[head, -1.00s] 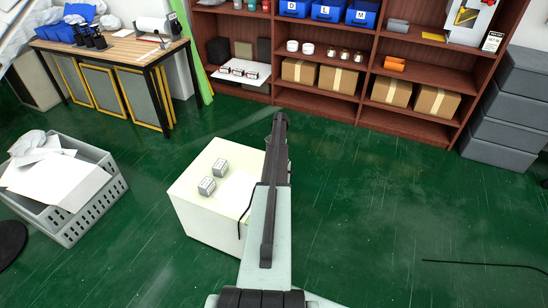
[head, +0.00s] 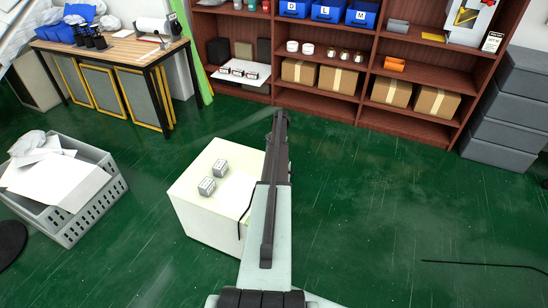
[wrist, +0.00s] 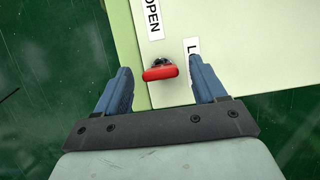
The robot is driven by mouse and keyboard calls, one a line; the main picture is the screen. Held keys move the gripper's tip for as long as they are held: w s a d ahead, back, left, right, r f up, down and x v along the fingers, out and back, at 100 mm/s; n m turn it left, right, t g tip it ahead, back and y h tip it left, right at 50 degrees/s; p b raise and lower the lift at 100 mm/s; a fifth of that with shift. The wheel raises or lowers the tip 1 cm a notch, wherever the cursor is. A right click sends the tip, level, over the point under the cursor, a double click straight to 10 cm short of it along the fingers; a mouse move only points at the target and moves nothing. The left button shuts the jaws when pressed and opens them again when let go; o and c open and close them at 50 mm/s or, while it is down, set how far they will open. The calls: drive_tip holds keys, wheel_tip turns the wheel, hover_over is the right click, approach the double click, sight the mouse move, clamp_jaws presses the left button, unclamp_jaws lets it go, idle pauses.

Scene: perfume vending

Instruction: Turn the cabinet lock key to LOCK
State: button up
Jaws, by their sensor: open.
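The cabinet (head: 205,215) is a pale cream box on the green floor, left of my arm in the head view. In the wrist view its pale green face (wrist: 250,50) fills the upper right. The red key (wrist: 160,73) sits on that face in a dark lock, its handle lying nearly level across the picture. An OPEN label (wrist: 151,20) is above it and a partly hidden label starting with L (wrist: 192,46) is to its right. My gripper (wrist: 161,78) is open, with one blue finger on each side of the key and gaps on both sides.
A grey crate (head: 95,205) with white papers is at left. A wooden shelf unit (head: 330,110) and a workbench (head: 110,50) stand at the back. The floor at right is mostly clear.

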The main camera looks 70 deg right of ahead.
drive_tip(key=v, duration=1.2)
drive_tip(key=shift+r, duration=0.2)
drive_tip(key=w+a+f+n+h, duration=0.1)
drive_tip(key=w+a+n, duration=0.1)
drive_tip(key=w+a, duration=0.75)
drive_tip(key=w+a+n+g, duration=0.15)
drive_tip(key=w+a, duration=0.35)
drive_tip(key=a, duration=0.9)
drive_tip(key=w+a+f+n+h, duration=0.1)
drive_tip(key=w+a+n, duration=0.2)
drive_tip(key=w+a, duration=0.7)
drive_tip(key=s+a+r+n+h, duration=0.15)
drive_tip(key=a+n, duration=0.65)
drive_tip(key=a, duration=3.2)
drive_tip(key=s+a+r+n+t+h, duration=0.15)
drive_tip(key=s+a, duration=0.25)
drive_tip(key=a, duration=0.4)
drive_tip(key=s+a+n, duration=0.2)
drive_tip(key=s+a, duration=0.2)
drive_tip(key=a, duration=0.4)
drive_tip(key=s+f+g, duration=0.3)
drive_tip(key=s+f, duration=0.7)
drive_tip(key=s, duration=0.4)
drive_tip(key=s+f+g, duration=0.3)
drive_tip(key=s+f, duration=0.7)
drive_tip(key=s, duration=0.5)
drive_tip(key=shift+d+f+g, duration=0.15)
drive_tip(key=shift+f+g, duration=0.15)
drive_tip(key=shift+g, duration=0.1)
